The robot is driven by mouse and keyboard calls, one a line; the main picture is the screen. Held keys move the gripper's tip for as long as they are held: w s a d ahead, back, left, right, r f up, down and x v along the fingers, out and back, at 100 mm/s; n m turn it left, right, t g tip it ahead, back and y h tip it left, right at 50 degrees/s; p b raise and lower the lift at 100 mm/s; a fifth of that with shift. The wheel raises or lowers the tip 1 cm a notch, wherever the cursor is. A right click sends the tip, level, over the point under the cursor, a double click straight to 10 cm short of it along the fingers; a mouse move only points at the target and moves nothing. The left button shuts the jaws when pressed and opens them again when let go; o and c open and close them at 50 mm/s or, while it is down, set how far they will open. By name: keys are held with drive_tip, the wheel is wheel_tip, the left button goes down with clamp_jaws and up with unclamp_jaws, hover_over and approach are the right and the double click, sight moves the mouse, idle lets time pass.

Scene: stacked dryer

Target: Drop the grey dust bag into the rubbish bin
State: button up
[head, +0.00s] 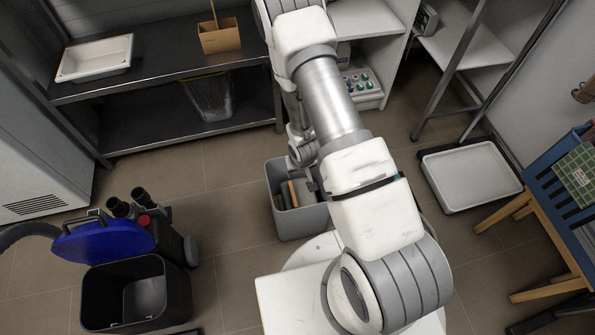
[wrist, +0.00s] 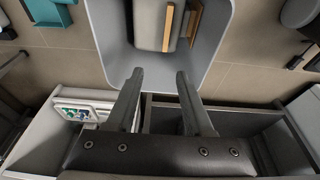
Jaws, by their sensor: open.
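A grey open-topped bin (head: 298,222) stands on the floor below my gripper (head: 308,182). In the wrist view, the bin's wall (wrist: 215,45) is beyond my gripper's fingers (wrist: 155,90), which are spread apart with nothing between them. A grey, rounded object that looks like the dust bag (wrist: 148,28) lies inside the bin, apart from the fingertips. A tan strip (wrist: 168,27) lies along it, with a brown piece beside it. In the head view, my arm partly hides the bin's right side and contents.
A vacuum cleaner with a raised blue lid (head: 105,240) and open black tub (head: 92,308) is at left. A white tray (head: 470,175) lies right. Floor left of the grey bin is clear.

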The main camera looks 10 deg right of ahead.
drive_tip(key=p+v, duration=0.3)
drive_tip(key=v, duration=0.8)
drive_tip(key=shift+r, duration=0.35)
wheel_tip(320, 180, up, 23)
drive_tip(key=w+t, duration=0.1)
drive_tip(key=w, duration=0.1)
drive_tip(key=s+r+t, duration=0.1)
drive_tip(key=s+r, duration=1.6)
drive_tip(key=r, duration=0.2)
wheel_tip(320, 180, up, 22)
drive_tip(key=p, duration=2.2)
drive_tip(key=shift+d, duration=0.35)
